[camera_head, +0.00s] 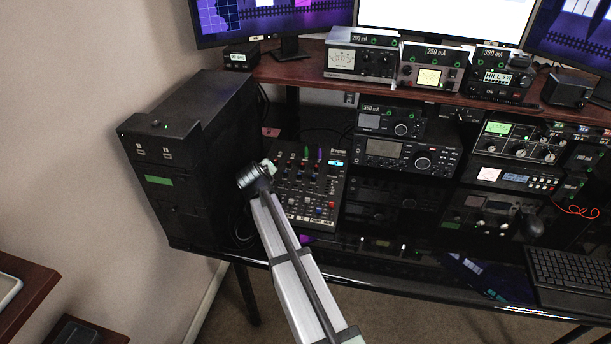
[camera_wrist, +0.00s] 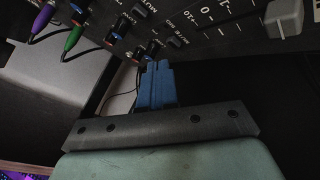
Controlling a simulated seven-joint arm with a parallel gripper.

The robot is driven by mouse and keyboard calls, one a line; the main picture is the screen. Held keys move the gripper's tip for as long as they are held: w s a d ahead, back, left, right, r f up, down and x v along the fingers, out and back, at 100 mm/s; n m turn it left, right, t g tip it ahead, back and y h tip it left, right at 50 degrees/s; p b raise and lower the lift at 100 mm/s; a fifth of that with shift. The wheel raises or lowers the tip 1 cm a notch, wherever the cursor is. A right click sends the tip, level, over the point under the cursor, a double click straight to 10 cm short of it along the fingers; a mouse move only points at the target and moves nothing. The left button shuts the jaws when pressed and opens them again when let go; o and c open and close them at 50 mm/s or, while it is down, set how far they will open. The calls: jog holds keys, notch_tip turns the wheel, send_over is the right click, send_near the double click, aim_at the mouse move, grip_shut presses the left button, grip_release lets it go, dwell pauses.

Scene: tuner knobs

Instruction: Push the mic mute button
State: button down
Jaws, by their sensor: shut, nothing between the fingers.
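The audio mixer (camera_head: 312,190) stands on the desk in the head view, with rows of knobs and small coloured buttons. In the wrist view the mixer panel (camera_wrist: 215,50) shows upside down, with knobs, small buttons and a fader.
A purple plug (camera_wrist: 42,18) and a green plug (camera_wrist: 73,38) stand up from the mixer near my fingers. A black cabinet (camera_head: 190,160) stands left of the mixer. A radio (camera_head: 407,155) and other equipment stand to the right, below a wooden shelf (camera_head: 300,68).

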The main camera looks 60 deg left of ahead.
jog(key=shift+r, duration=0.1)
jog(key=shift+s+d+r, duration=0.1)
jog(key=shift+s+r, duration=0.05)
jog(key=shift+r, duration=1.3)
jog(key=shift+s+d+r, duration=0.1)
jog(key=shift+r, duration=1.3)
